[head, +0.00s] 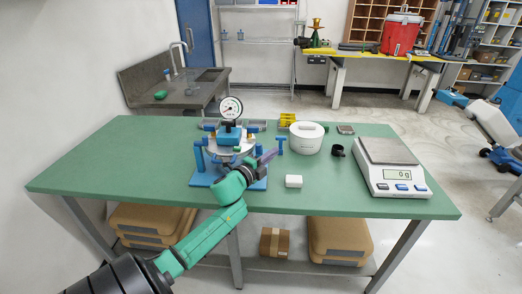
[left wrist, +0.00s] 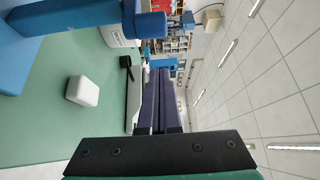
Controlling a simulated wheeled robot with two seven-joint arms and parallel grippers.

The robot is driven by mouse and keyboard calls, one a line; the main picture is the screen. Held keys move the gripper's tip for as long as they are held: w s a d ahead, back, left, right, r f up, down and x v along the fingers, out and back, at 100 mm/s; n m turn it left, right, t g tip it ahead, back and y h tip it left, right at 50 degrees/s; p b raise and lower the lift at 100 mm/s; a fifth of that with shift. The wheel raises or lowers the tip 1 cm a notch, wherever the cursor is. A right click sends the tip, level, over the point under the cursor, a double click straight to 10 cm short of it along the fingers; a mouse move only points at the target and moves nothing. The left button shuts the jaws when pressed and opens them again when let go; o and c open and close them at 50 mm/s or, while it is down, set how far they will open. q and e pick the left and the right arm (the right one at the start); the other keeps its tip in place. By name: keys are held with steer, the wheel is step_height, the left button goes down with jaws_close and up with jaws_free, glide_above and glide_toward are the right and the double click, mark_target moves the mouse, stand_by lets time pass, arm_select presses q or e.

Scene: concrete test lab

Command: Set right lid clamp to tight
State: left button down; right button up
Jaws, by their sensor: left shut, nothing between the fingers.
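The lidded vessel (head: 228,139) stands on a blue base on the green table, with a round dial gauge (head: 231,108) on top. A blue T-shaped clamp handle (head: 281,142) stands upright at its right side, and a similar blue handle (head: 199,155) is at its left. My left gripper (head: 271,155) is at the vessel's front right, its purple fingers together and empty, close to the right handle. Whether they touch is unclear. My forearm hides part of the base. My right gripper is not visible.
A small white block (head: 293,181) lies right of my arm. A white round container (head: 306,138), a black cup (head: 338,150) and a scale reading 0 g (head: 393,167) stand further right. The table's left part (head: 110,165) is clear.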

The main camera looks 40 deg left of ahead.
mark_target(257, 148)
arm_select(q)
steer(key=a, duration=0.1)
steer(key=s+a, duration=0.2)
steer(key=shift+a+p, duration=0.25)
steer(key=shift+p, duration=0.15)
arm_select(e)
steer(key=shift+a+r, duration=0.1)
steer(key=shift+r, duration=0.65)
arm_select(q)
steer(key=shift+w+f, duration=0.1)
steer(key=shift+w, duration=0.05)
steer(key=shift+s+a+m+h+b, duration=0.15)
steer(key=shift+s+a+m+h, duration=0.2)
steer(key=shift+h, duration=0.3)
steer(key=shift+s+a+m+h+b, duration=0.1)
steer(key=shift+m+h+b, duration=0.05)
steer(key=shift+m+h, duration=0.4)
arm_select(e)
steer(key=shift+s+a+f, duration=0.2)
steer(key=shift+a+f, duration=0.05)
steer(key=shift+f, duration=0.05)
